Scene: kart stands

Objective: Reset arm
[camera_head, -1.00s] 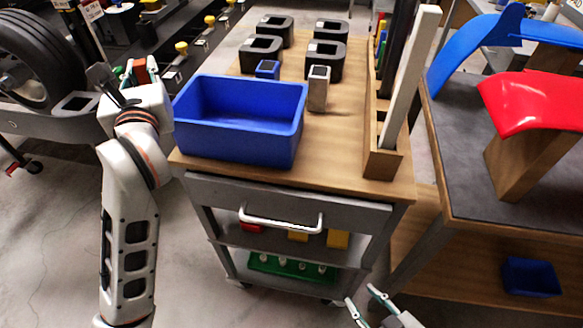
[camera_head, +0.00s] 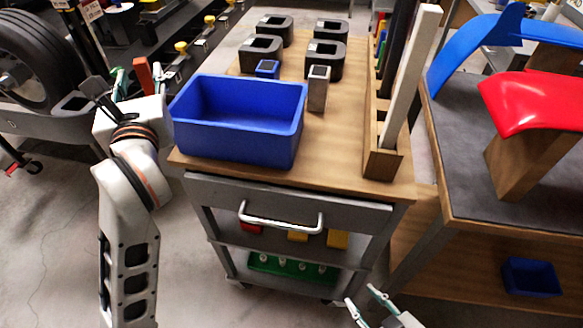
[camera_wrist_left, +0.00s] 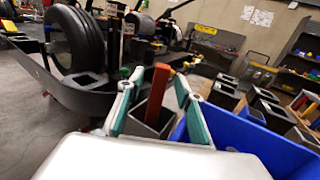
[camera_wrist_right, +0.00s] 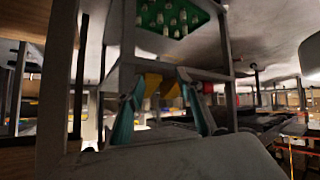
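My left gripper (camera_head: 132,76) is raised to the left of the blue bin (camera_head: 235,145). In the left wrist view its teal fingers (camera_wrist_left: 158,85) stand apart. An orange-red bar (camera_wrist_left: 157,92) upright in a dark square holder (camera_wrist_left: 145,123) shows between and beyond them; the bar also appears beside the gripper in the head view (camera_head: 143,74). My right gripper (camera_head: 362,297) is low, in front of the cart at the bottom edge. Its fingers are apart and nothing is seen held between them, also in the right wrist view (camera_wrist_right: 160,85).
The wooden-topped cart (camera_head: 340,150) carries the bin, several black holders (camera_head: 325,58) and a rack (camera_head: 382,165) with a tall white bar (camera_head: 410,75). A bench (camera_head: 460,180) with a red panel (camera_head: 535,100) stands right. A wheel (camera_head: 35,60) stands left. Floor in front is clear.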

